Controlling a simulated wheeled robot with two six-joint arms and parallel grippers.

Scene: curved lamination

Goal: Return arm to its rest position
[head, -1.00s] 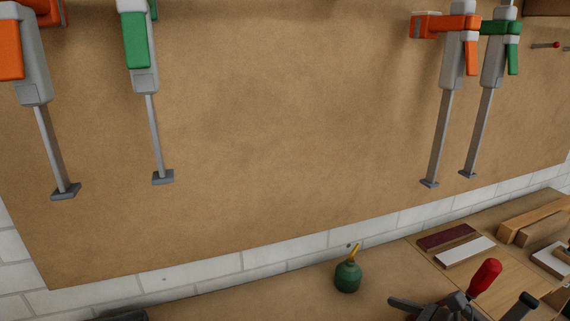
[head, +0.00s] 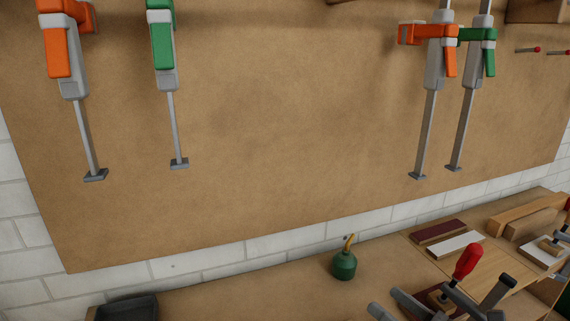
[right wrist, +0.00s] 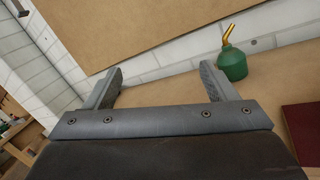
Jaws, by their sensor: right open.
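In the head view my right gripper (head: 415,297) is at the bottom edge, right of centre, partly cut off and overlapping other tools, so its fingers are hard to separate. In the right wrist view its two grey fingers (right wrist: 160,75) stand wide apart with nothing between them. The wall board and bench lie beyond. A green oil can (head: 343,264) with a yellow spout stands on the bench; in the right wrist view it (right wrist: 232,62) is right of and beyond the right finger. My left gripper is not in view.
Clamps with orange (head: 57,45) and green (head: 162,45) handles hang on the board (head: 270,130). A red-handled tool (head: 466,262) stands near my right gripper. Wood pieces lie at the right (head: 525,212). A dark container (head: 127,308) sits bottom left. The bench between it and the can looks clear.

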